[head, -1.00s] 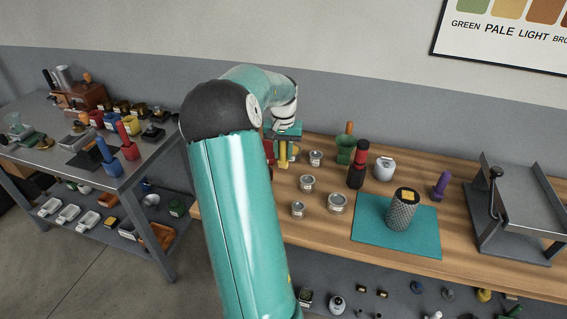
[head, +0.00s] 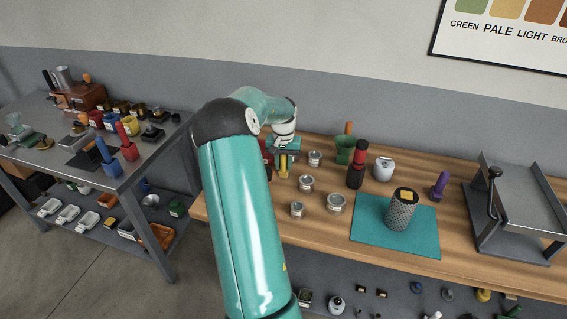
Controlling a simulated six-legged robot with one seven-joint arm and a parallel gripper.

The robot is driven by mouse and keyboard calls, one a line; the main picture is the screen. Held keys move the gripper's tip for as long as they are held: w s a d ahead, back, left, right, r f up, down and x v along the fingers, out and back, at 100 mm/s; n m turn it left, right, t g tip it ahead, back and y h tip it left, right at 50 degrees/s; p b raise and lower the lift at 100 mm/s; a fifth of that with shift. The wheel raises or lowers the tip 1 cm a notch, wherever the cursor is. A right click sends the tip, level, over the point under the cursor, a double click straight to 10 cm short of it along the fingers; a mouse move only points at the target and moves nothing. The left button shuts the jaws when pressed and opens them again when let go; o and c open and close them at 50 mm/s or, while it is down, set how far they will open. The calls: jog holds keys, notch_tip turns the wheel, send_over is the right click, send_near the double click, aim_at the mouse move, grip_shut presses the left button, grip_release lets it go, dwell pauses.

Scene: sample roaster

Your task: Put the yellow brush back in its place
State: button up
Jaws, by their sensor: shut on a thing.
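The yellow brush (head: 284,165) is upright at the left end of the wooden bench. My gripper (head: 285,149) points down and is shut on its upper part. Whether the brush's lower end touches the bench top I cannot tell. On the metal table to the left, a blue brush (head: 107,155) and a red brush (head: 127,143) stand upright beside a dark mat (head: 84,159).
Several round tins (head: 306,184) stand close to the right of the brush. A red object (head: 266,150) is just left of it, partly hidden by my arm. A green cup (head: 345,150) and a black-and-red bottle (head: 356,168) stand further right. A floor gap separates bench and table.

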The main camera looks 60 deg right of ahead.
jog(key=o, duration=1)
notch_tip(320, 180, up, 12)
jog(key=shift+r, duration=0.1)
jog(key=shift+a, duration=0.1)
